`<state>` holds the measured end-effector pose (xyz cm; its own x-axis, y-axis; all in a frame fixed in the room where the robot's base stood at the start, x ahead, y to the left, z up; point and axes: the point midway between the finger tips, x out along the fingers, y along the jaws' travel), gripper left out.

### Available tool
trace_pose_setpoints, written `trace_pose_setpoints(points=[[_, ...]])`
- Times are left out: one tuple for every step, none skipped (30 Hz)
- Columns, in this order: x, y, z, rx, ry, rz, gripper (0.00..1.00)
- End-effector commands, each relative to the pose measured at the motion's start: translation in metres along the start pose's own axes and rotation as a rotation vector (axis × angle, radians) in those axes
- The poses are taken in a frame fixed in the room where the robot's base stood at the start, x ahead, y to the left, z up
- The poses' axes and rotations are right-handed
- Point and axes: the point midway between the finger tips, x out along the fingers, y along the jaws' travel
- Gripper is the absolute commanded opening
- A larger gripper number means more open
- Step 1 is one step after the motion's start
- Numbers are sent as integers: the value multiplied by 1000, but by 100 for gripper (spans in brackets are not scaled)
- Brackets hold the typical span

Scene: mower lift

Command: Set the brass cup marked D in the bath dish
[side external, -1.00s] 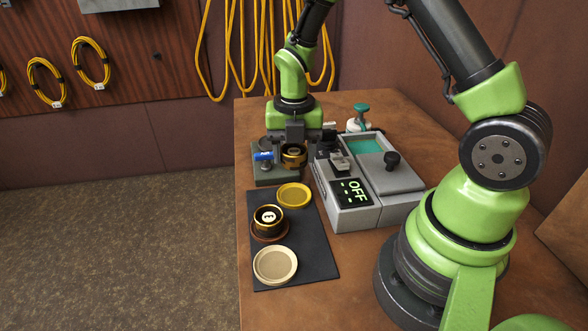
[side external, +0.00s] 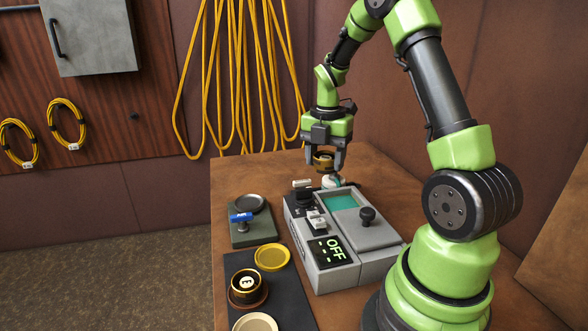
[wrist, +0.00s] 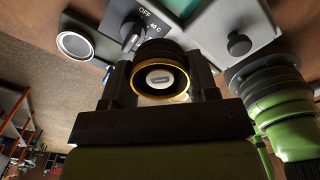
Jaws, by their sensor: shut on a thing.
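My gripper (side external: 325,160) is shut on a dark cup with a brass rim (side external: 324,158), held in the air above the far end of the grey bath unit. In the wrist view the cup (wrist: 160,78) sits between the jaws, and the mark on its pale label is not readable. The bath unit (side external: 335,270) has a teal basin (side external: 342,201) and a display reading OFF. I cannot tell which part is the bath dish. A second brass cup (side external: 248,285), with a mark like E or 3, sits on a red-brown dish (side external: 262,302) on the black mat.
A yellow dish (side external: 272,257) and a cream dish (side external: 256,323) lie on the mat (side external: 292,300). A dark green stand with a blue-handled part (side external: 240,217) and an empty round seat (side external: 250,203) is left of the unit. A black knob (side external: 367,214) rises from the unit's lid.

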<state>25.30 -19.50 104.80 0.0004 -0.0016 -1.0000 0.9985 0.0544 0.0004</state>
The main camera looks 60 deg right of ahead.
Motion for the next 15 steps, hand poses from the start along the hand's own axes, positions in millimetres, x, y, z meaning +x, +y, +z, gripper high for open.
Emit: trace_pose_setpoints(points=[[0, -9, 12, 53, 0, 0, 30], [0, -13, 17, 78, 0, -1, 30], [0, -18, 23, 111, 0, 0, 30], [0, -22, 28, 132, 0, 0, 30], [0, -25, 32, 153, -1, 0, 30], [0, -30, 38, 180, -1, 0, 30], [0, -34, 42, 198, -1, 0, 30], [0, -38, 45, 218, -1, 0, 30], [8, -37, 43, 214, 4, -5, 30], [14, -36, 43, 212, 5, -5, 30], [19, -36, 43, 210, 4, -5, 30], [25, -36, 42, 209, 4, -4, 30], [31, -36, 42, 208, 5, -5, 30], [36, -36, 42, 209, 5, -5, 30], [42, -36, 42, 209, 4, -4, 30]])
